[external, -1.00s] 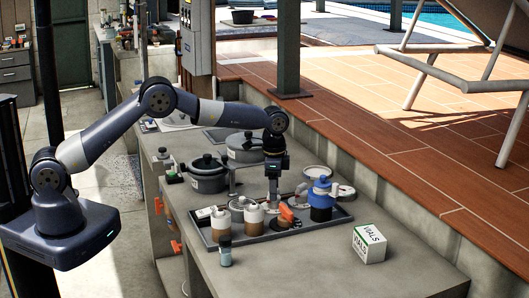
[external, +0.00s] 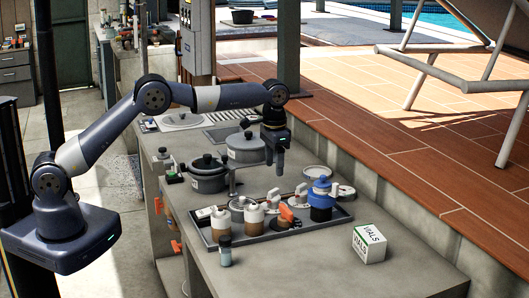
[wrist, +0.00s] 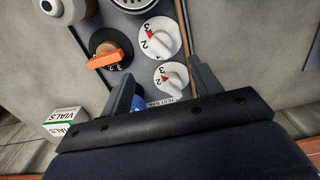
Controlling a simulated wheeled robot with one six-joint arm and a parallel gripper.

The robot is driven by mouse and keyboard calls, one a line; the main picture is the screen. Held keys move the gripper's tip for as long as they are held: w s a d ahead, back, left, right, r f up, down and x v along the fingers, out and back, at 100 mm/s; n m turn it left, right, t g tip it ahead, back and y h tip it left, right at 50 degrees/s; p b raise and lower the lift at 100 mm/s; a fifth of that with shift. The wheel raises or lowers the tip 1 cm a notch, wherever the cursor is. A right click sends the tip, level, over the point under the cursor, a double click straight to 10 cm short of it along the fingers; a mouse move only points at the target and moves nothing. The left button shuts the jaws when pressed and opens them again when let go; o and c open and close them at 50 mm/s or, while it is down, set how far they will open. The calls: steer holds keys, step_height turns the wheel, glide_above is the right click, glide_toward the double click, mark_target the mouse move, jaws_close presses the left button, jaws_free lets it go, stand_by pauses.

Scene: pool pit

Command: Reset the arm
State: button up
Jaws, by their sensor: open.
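My gripper (external: 275,168) hangs above the back part of the grey tray (external: 221,248) on the counter, pointing down. In the wrist view its two fingers (wrist: 163,88) are spread apart with nothing held between them. Below it are white dials with red pointers (wrist: 158,38) and a dial with an orange handle (wrist: 104,59). The orange handle also shows in the external view (external: 287,212). A blue-topped container (external: 320,196) stands at the tray's right end. In the wrist view it is mostly hidden behind a finger.
A white VIALS box (external: 369,243) stands to the right. Lidded grey pots (external: 207,178) stand behind left.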

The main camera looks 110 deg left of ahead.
steer(key=shift+r, duration=1.35)
steer(key=shift+c, duration=0.6)
stand_by(0.4)
